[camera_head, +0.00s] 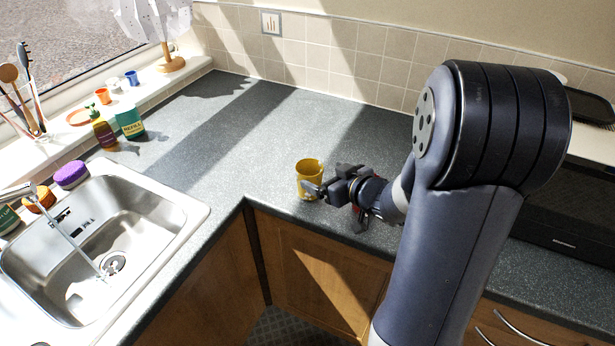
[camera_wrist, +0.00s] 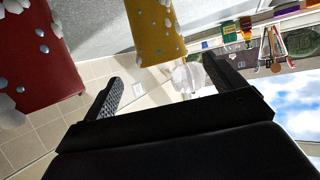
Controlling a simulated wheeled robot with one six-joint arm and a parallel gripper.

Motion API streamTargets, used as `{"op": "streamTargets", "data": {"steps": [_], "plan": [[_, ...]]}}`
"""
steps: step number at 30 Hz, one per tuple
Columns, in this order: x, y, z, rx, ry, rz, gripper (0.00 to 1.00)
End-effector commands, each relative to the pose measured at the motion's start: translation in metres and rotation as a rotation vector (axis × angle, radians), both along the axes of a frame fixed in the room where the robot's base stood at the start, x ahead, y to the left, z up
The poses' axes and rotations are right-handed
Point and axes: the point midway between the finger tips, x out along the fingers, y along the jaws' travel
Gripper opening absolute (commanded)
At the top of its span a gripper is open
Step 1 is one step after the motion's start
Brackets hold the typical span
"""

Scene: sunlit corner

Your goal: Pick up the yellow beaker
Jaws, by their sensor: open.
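The yellow beaker (camera_head: 309,174) stands upright on the grey worktop, near its front edge. In the wrist view the yellow beaker (camera_wrist: 153,30) shows pale spots and is cut off by the top edge. My gripper (camera_head: 318,189) is at the beaker's right side in the head view, with its tip overlapping the beaker there. In the wrist view my gripper (camera_wrist: 163,75) has its fingers spread, with nothing held between them. The beaker lies beyond the fingertips in that view; whether a finger touches it I cannot tell.
A red spotted beaker (camera_wrist: 38,55) is close on the left in the wrist view; my arm seems to hide most of it in the head view. The sink (camera_head: 110,240) is at the left. The worktop behind the yellow beaker is clear.

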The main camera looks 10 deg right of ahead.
Motion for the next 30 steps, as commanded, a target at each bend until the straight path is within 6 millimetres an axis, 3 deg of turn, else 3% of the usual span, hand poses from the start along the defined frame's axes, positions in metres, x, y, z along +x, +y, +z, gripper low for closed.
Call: {"op": "streamTargets", "data": {"steps": [4,13,21,30], "plan": [[0.021,0.01,-0.01,-0.001,0.002,0.003,0.9],[0.041,0.02,-0.017,-0.001,0.002,0.002,0.9],[0.072,0.034,-0.028,0.0,0.002,0.001,0.9],[0.078,0.036,-0.031,-0.001,0.001,-0.001,0.9]]}}
